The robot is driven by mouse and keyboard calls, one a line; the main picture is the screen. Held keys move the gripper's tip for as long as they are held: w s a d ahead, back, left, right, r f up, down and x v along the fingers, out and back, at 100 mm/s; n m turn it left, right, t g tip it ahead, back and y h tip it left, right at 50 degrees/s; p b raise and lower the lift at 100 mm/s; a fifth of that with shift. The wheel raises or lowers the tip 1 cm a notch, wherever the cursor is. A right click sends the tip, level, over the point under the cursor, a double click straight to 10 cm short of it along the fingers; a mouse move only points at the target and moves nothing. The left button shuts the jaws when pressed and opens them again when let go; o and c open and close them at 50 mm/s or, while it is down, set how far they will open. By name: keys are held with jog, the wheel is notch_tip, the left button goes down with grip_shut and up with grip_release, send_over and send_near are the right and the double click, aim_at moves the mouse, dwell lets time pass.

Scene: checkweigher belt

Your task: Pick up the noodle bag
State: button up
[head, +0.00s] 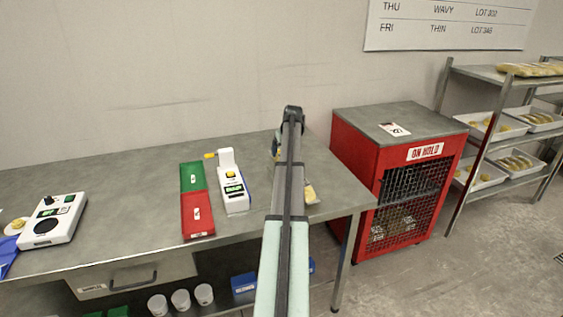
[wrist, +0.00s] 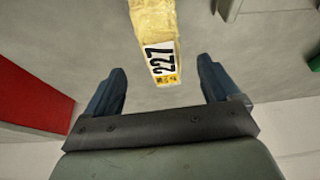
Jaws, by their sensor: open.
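The noodle bag (wrist: 153,28) is a yellow packet with a white label reading 227. In the wrist view it lies on the grey table at the top middle, ahead of my gripper and lined up between the fingers. My gripper (wrist: 161,78) is open and empty, with its two dark blue fingers apart. The label end of the bag reaches close to the gap between the fingertips; the far end is cut off by the frame. In the head view my arm covers most of the spot, and a small yellow piece of the bag (head: 310,193) shows just right of it.
A white device with a green display (head: 233,190) and a green and red tray (head: 196,213) stand left of my arm. A white console (head: 52,222) is at the far left. A red cage marked ON HOLD (head: 425,152) stands right of the table, before a shelf rack (head: 490,74).

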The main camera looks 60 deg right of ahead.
jog(key=shift+x, duration=2.7)
jog(key=shift+w+r, duration=0.1)
jog(key=shift+w, duration=0.05)
jog(key=shift+c, duration=0.5)
jog(key=c, duration=1.2)
